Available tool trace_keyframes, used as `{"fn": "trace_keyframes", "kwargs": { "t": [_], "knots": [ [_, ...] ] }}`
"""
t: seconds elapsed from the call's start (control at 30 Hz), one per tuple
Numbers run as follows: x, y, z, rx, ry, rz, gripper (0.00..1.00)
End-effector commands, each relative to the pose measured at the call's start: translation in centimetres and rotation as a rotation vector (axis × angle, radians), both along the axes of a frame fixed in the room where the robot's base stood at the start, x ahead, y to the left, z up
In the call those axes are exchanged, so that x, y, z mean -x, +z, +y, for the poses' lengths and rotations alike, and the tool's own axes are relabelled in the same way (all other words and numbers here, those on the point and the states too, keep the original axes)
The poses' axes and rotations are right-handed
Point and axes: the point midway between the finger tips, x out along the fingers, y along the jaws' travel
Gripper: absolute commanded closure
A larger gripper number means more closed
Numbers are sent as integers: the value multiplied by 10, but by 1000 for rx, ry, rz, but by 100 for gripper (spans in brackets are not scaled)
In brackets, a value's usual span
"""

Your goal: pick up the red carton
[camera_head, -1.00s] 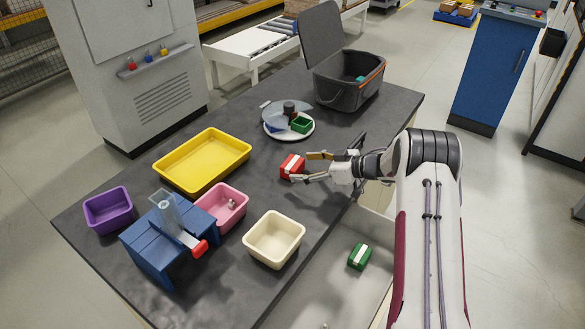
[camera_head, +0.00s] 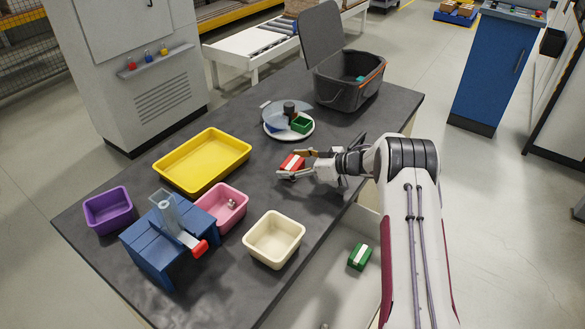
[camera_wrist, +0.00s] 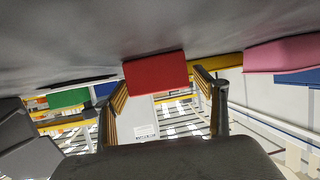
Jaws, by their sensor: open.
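The red carton (camera_head: 292,161), with a white band, sits on the dark table right of the yellow tray. It also shows in the wrist view (camera_wrist: 156,73) as a plain red face in the upper middle. My gripper (camera_head: 297,165) is open and low over the table, its fingers reaching to the two sides of the carton. In the wrist view my gripper (camera_wrist: 161,84) has one finger left and one right of the carton, with a gap visible at the fingertips. I cannot tell whether either finger touches it.
A round white stand (camera_head: 272,133) with a green box lies behind the carton. A yellow tray (camera_head: 160,171), a pink bin (camera_head: 238,190) and a cream bin (camera_head: 276,263) are left and in front. Bare table surrounds the carton.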

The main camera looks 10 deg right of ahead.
Motion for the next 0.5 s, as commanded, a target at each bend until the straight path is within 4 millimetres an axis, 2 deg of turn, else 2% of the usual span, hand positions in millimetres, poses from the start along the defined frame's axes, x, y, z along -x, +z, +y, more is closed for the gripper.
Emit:
{"fn": "trace_keyframes", "kwargs": {
  "t": [0.13,0.3,0.5],
  "knots": [
    [0,0,0,0,0,0,28],
    [0,0,0,0,0,0,71],
    [0,0,0,1,0,-1,71]
  ]
}}
